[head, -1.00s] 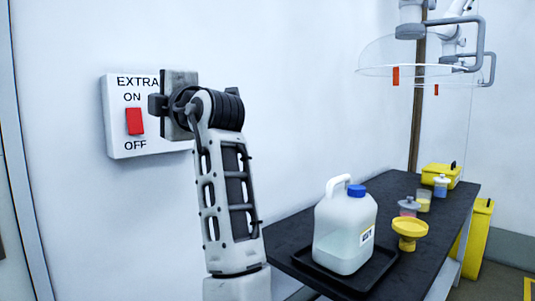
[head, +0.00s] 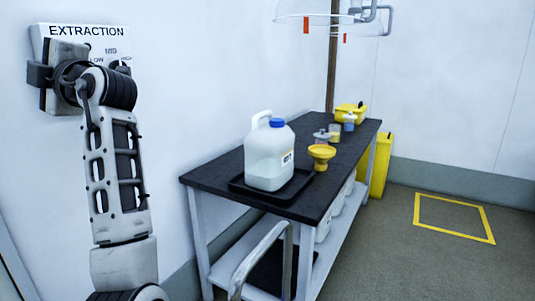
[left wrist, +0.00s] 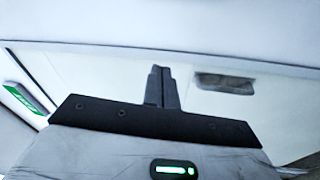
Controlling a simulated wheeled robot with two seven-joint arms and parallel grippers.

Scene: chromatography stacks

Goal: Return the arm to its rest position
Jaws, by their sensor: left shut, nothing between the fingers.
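My left arm rises at the left of the head view, and its gripper (head: 39,75) is in front of the white EXTRACTION switch panel (head: 85,31) on the wall. In the left wrist view the two dark fingers (left wrist: 160,84) are together, with nothing between them. The gripper and wrist cover most of the panel's lower part, so its red switch is hidden. Small labels show beside the wrist. I cannot tell whether the gripper touches the panel. My right gripper is in neither view.
A dark-topped bench (head: 222,170) stands along the wall, right of my arm. On it are a white jug (head: 268,158) in a black tray (head: 290,193), a yellow funnel (head: 321,153), and several small containers. A grey rail (head: 262,252) stands in front. Open floor (head: 410,265) lies right.

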